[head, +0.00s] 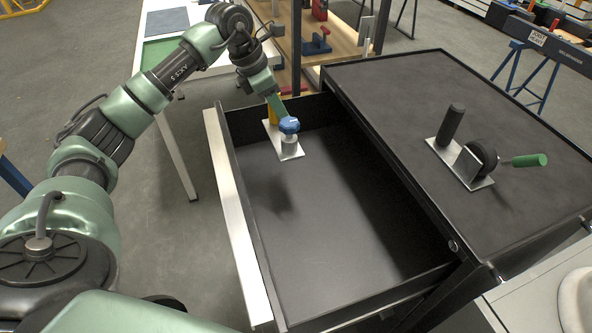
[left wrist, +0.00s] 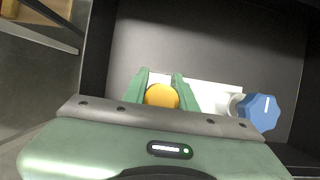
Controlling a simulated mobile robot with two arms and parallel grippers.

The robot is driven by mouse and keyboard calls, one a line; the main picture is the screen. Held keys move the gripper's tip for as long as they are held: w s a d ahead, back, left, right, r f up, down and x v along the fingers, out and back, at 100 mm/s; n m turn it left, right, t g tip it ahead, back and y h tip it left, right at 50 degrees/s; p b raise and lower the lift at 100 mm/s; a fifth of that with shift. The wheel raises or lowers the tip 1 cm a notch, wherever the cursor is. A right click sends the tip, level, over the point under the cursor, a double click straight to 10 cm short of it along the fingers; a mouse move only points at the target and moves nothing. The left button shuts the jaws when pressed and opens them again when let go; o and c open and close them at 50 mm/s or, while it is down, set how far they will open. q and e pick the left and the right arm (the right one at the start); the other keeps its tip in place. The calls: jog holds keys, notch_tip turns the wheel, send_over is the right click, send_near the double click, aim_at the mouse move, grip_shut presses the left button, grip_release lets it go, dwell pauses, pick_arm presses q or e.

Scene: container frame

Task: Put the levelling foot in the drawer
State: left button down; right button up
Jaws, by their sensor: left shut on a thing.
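The part in my left gripper, which I take for the levelling foot (head: 290,149), has a pale flat plate, an orange post and a blue faceted knob on a pale stem. My left gripper (head: 276,107) is shut on the orange post. In the left wrist view the post (left wrist: 161,97) sits between the green fingers (left wrist: 160,82), with the blue knob (left wrist: 260,112) to the right. The part is inside the outline of the open drawer (head: 350,225), near its far end. A shadow on the floor apart from it suggests it hangs above. My right gripper is not in view.
The black cabinet top (head: 400,90) at the right carries another plate with a black post, a dark wheel and a green handle (head: 528,160). The drawer floor is otherwise bare. A wooden shelf unit (head: 340,45) and a white table (head: 170,62) stand beyond the drawer.

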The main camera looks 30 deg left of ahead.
pick_arm(q)
notch_tip(320, 180, down, 11)
jog(key=shift+r, duration=0.1)
jog(key=shift+d+f, duration=0.1)
jog(key=shift+f, duration=0.4)
notch_tip(320, 180, down, 4)
jog(key=shift+r+p, duration=0.1)
jog(key=shift+p, duration=0.3)
jog(key=c, duration=1.1)
grip_release()
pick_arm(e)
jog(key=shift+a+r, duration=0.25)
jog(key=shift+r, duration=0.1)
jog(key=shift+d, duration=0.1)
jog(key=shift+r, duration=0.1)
pick_arm(q)
jog(key=shift+s+r, duration=0.1)
jog(key=shift+r, duration=0.2)
jog(key=p+v, duration=0.7)
jog(key=v, duration=0.4)
jog(key=shift+s+r, duration=0.1)
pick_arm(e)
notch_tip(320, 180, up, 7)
